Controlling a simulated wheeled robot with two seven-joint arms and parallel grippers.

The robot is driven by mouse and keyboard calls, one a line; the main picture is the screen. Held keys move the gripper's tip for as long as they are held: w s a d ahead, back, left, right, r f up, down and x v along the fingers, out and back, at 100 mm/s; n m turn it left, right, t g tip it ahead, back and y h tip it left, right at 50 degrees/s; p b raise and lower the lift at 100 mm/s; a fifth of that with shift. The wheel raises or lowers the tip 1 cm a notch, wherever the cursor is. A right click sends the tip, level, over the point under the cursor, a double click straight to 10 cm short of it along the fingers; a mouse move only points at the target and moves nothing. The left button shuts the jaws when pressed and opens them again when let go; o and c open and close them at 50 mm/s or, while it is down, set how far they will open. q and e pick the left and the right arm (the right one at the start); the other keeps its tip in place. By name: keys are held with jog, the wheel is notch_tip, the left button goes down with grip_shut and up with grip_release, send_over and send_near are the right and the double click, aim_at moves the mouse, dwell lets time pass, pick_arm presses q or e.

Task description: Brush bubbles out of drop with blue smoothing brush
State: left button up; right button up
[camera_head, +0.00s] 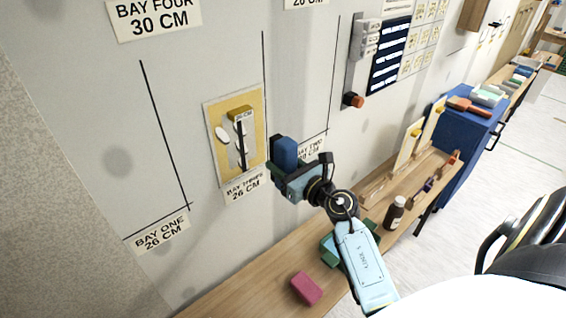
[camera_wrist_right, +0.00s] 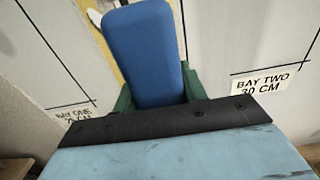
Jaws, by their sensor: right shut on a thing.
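My right gripper (camera_head: 288,165) is shut on the blue smoothing brush (camera_head: 285,151), just right of the bay three drop. In the right wrist view the brush (camera_wrist_right: 146,50) stands upright between the green finger pads of the gripper (camera_wrist_right: 158,92). The drop (camera_head: 258,150) is a yellow-edged panel on the wall with a greyish middle. It carries a pale oval patch (camera_head: 222,135), a dark upright strip and a yellow piece at the top. I cannot tell whether the brush touches the wall. My left gripper is not in view.
A wooden bench (camera_head: 240,293) runs below the wall with a pink block (camera_head: 306,288), a brown bottle (camera_head: 395,212) and upright boards. A blue cabinet (camera_head: 460,135) stands beyond.

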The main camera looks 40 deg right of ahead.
aim_at(228, 154)
jog(key=w, duration=0.6)
jog(key=shift+w+a, duration=0.2)
jog(key=shift+a, duration=0.1)
jog(key=shift+w+a+r, duration=0.1)
jog(key=shift+w+r, duration=0.05)
jog(key=shift+w, duration=1.1)
dwell(2.6)
jog(key=shift+s+a, duration=0.1)
dwell(0.6)
jog(key=shift+s+a, duration=0.15)
jog(key=shift+a, duration=1.55)
jog(key=shift+s+a, duration=0.1)
jog(key=shift+a, duration=1.55)
jog(key=shift+d, duration=0.1)
jog(key=shift+s+a, duration=0.1)
jog(key=shift+a, duration=2)
jog(key=shift+d, duration=1.4)
